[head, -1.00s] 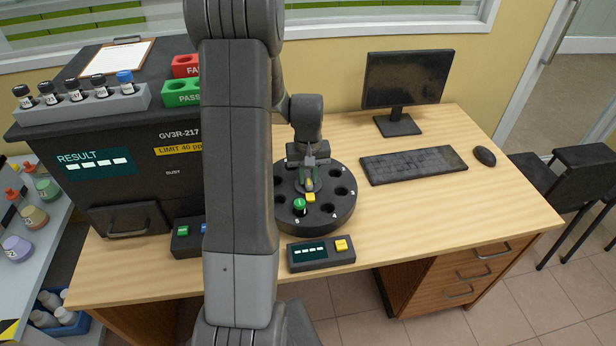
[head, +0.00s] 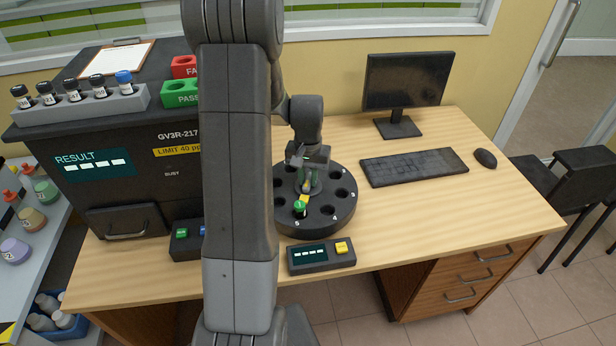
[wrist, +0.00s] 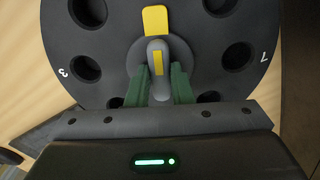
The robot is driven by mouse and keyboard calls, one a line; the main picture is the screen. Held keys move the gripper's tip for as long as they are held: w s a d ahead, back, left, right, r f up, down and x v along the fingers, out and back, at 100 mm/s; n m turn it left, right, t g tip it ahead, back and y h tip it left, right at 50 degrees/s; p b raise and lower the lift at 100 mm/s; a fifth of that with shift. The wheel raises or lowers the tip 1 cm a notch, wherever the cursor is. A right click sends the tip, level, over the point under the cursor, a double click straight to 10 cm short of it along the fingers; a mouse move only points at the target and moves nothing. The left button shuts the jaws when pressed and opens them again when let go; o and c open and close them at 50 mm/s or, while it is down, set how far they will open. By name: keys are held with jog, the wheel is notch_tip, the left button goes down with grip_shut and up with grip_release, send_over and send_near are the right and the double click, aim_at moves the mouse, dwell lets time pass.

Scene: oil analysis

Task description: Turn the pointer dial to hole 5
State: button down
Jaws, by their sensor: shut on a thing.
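The dark round dial (head: 340,213) lies on the desk, with numbered holes around its rim. Its pointer has a yellow tip (head: 305,198), which lies close to the green-capped vial (head: 299,208) standing at hole 5. In the wrist view the yellow tip (wrist: 155,20) points up the picture, between two open holes; hole 5 is outside that view. My gripper (head: 309,183) is over the dial's centre. In the wrist view its green fingers (wrist: 161,86) are shut on the grey pointer knob (wrist: 158,65), one on each side.
A small display box (head: 322,257) with a yellow button stands in front of the dial. The keyboard (head: 414,166) and monitor (head: 405,80) are to the right. The analyser (head: 120,190) stands at the left. My arm hides part of the desk and the dial's left edge.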

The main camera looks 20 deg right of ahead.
aim_at(308, 179)
jog(key=c, duration=1.3)
grip_release()
notch_tip(308, 179, up, 14)
jog(key=shift+f, duration=0.1)
notch_tip(308, 179, down, 14)
jog(key=shift+r, duration=0.1)
